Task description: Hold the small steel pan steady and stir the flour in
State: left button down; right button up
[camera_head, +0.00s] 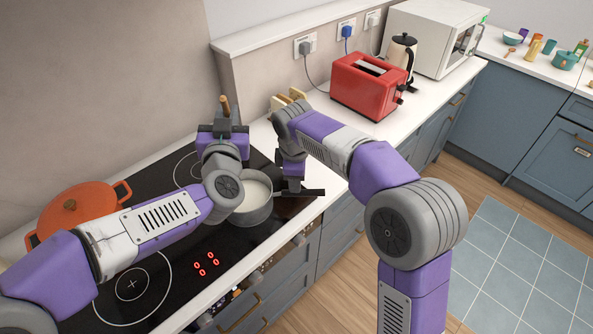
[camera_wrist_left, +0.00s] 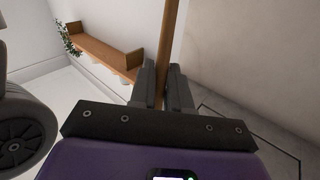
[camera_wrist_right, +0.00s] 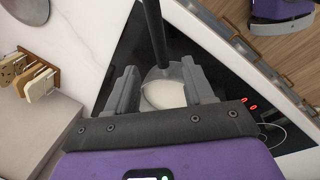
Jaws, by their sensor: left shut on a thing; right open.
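The small steel pan (camera_head: 252,214) stands on the black hob with pale, whitish contents in it. It also shows in the right wrist view (camera_wrist_right: 165,75), where its dark handle (camera_wrist_right: 153,30) runs up between the finger lines. My left gripper (camera_head: 223,118) is above and behind the pan, shut on an upright wooden handle (camera_wrist_left: 166,45). Its lower end is hidden behind my left arm, so I cannot tell whether it reaches the contents. My right gripper (camera_wrist_right: 160,88) is open beside the pan, with its fingers apart on either side of the handle.
An orange lidded pot (camera_head: 85,203) stands at the left of the hob (camera_head: 150,265). A red toaster (camera_head: 368,88), a kettle (camera_head: 401,52) and a microwave (camera_head: 430,35) stand along the counter to the right. Wooden pieces stand behind my right arm.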

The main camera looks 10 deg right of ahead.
aim_at(271, 196)
jog(key=f, duration=0.3)
jog(key=w+f, duration=0.1)
jog(key=f, duration=0.2)
jog(key=w+f, duration=0.1)
jog(key=f, duration=0.3)
jog(key=shift+d, duration=0.25)
grip_shut()
jog(key=shift+r, duration=0.1)
dwell(0.8)
dwell(0.4)
